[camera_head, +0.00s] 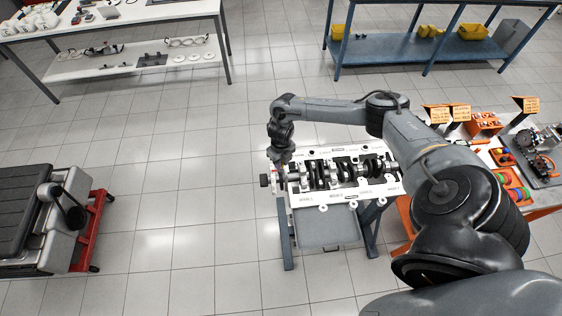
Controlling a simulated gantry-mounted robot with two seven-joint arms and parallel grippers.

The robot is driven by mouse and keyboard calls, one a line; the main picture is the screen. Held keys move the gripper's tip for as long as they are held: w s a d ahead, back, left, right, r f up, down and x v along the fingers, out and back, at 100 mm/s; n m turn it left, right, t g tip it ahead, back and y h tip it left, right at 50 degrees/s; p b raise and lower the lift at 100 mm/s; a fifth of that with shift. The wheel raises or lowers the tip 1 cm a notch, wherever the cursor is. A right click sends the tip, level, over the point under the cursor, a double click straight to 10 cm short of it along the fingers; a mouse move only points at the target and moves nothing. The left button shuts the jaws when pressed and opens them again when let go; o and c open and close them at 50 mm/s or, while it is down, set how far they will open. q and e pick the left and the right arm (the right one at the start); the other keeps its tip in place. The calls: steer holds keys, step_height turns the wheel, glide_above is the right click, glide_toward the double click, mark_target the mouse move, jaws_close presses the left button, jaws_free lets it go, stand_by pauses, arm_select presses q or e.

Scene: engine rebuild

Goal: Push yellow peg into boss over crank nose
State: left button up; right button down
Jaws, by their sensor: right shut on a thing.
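A dark crankshaft (344,172) lies lengthwise on a white engine block or plate (336,193), with its nose (266,180) sticking out at the left end. My right gripper (281,161) points down at the left end of the block, just above the crank nose. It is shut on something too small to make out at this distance. The yellow peg cannot be made out, and the boss over the nose is hidden or too small to tell. My left gripper is not in view.
The block sits on a blue-grey stand (287,240). To its right is an orange-edged bench (548,210) with coloured parts and signs. A grey machine on a red base (92,230) stands at the left. A white table (120,18) and a blue shelf (440,48) are behind. Floor left of the stand is clear.

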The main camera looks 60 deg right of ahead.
steer(key=shift+f+b, duration=0.3)
steer(key=shift+f, duration=0.05)
steer(key=shift+f+b, duration=0.6)
steer(key=shift+f, duration=0.1)
steer(key=c, duration=1.2)
jaws_free()
steer(key=shift+r, duration=0.3)
steer(key=shift+r+p, duration=0.35)
steer(key=shift+p, duration=0.15)
steer(key=shift+r+p, duration=0.7)
steer(key=shift+r, duration=0.2)
